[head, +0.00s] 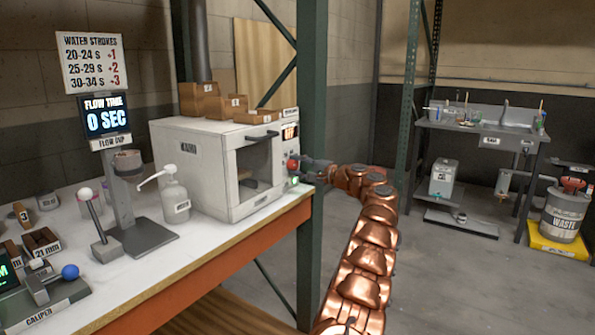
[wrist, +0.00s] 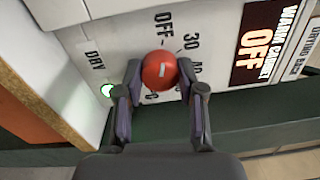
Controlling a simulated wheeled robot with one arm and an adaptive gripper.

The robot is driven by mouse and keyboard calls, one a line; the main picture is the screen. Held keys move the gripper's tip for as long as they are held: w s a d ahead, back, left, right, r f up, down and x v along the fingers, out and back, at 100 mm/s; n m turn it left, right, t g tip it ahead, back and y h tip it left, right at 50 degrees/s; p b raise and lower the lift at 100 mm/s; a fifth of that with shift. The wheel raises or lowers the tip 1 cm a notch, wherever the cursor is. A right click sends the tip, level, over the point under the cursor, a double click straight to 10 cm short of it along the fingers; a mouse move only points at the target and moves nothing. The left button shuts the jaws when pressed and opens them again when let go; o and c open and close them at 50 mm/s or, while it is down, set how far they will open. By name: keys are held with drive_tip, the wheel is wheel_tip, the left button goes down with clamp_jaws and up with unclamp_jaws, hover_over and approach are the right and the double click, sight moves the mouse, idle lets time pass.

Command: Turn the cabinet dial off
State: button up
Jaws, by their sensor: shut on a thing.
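The cabinet dial (wrist: 159,70) is a red round knob with a short white mark, on the front panel of the white warm cabinet (head: 195,165). In the head view the red dial (head: 293,163) is at the panel's right side. My gripper (wrist: 160,85) is shut on the dial, one finger on each side of it. It also shows in the head view (head: 305,170), reaching in from the right. An "OFF" label and temperature numbers are printed around the dial. The cabinet display (wrist: 262,42) reads "WARM CABINET OFF". Which label the white mark points at is hard to tell.
A lit green button (wrist: 107,91) marked "DRY" is close beside my left finger. A green rack post (head: 312,130) stands just behind my gripper. Wooden boxes (head: 215,102) sit on the cabinet. A pump bottle (head: 174,196) stands on the bench left of it.

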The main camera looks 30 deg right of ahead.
idle(0.4)
drive_tip(key=o, duration=1.1)
drive_tip(key=shift+o, duration=0.2)
drive_tip(key=shift+s+d+r, duration=0.1)
drive_tip(key=shift+s+d, duration=0.15)
drive_tip(key=shift+s, duration=0.25)
drive_tip(key=v, duration=1.1)
drive_tip(key=shift+w, duration=0.1)
